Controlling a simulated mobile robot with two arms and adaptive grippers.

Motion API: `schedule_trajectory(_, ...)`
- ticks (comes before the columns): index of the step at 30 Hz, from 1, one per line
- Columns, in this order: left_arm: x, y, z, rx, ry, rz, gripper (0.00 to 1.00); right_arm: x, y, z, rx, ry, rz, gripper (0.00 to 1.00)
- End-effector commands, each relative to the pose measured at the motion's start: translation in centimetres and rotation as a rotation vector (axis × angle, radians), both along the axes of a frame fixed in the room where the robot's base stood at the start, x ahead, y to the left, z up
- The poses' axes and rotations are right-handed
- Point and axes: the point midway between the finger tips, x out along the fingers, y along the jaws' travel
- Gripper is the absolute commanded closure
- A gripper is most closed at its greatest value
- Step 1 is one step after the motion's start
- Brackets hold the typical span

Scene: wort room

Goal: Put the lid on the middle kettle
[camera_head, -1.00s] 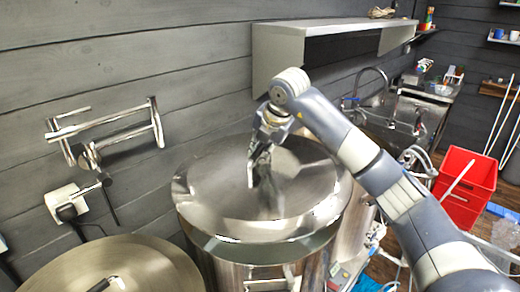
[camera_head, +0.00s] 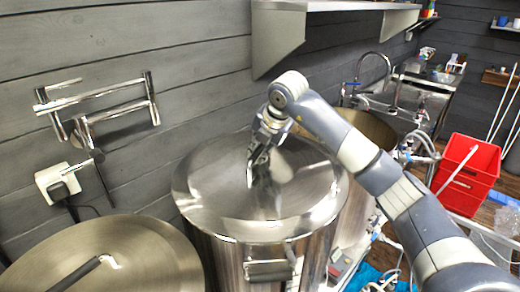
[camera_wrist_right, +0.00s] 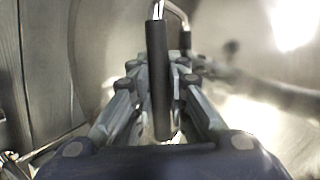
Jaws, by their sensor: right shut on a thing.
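The steel lid (camera_head: 215,190) lies level over the top of the middle kettle (camera_head: 225,255), its rim close along the kettle's rim with no clear gap at the front. I cannot tell whether it touches all the way round. My right gripper (camera_head: 258,165) is above the middle of the lid, shut on its handle. In the right wrist view, the dark handle grip (camera_wrist_right: 159,75) stands between the fingers of the right gripper (camera_wrist_right: 160,125). The gripper and arm hide part of the lid's far right side. My left gripper is not in view.
Another lidded kettle (camera_head: 130,245) stands at the lower left. A third kettle (camera_head: 377,135) stands behind my right arm. Steel pipes (camera_head: 100,105) and a socket (camera_head: 57,183) are on the wall. A metal shelf (camera_head: 280,38) overhangs behind. Red crates (camera_head: 468,170) stand at the right.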

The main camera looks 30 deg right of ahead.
Motion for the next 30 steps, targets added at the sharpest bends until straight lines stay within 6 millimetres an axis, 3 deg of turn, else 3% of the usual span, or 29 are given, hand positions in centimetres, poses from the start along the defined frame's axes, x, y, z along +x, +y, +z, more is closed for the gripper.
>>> schedule_trajectory(5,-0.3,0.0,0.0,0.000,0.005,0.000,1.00,0.1,0.0,0.4,0.000,-0.008,0.001,1.00)
schedule_trajectory(6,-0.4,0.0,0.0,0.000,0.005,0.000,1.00,0.1,0.0,0.4,0.000,-0.008,0.001,0.79)
schedule_trajectory(9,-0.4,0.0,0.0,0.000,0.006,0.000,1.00,0.1,0.0,0.3,0.000,-0.006,0.001,0.62)
schedule_trajectory(20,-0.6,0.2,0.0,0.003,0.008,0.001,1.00,-0.2,0.0,0.0,-0.002,0.005,0.001,0.62)
schedule_trajectory(26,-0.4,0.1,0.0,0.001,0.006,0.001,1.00,-1.5,0.0,2.7,-0.002,-0.002,0.002,0.62)
schedule_trajectory(30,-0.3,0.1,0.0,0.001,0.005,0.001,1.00,-3.0,-0.1,5.6,-0.002,-0.006,0.001,0.62)
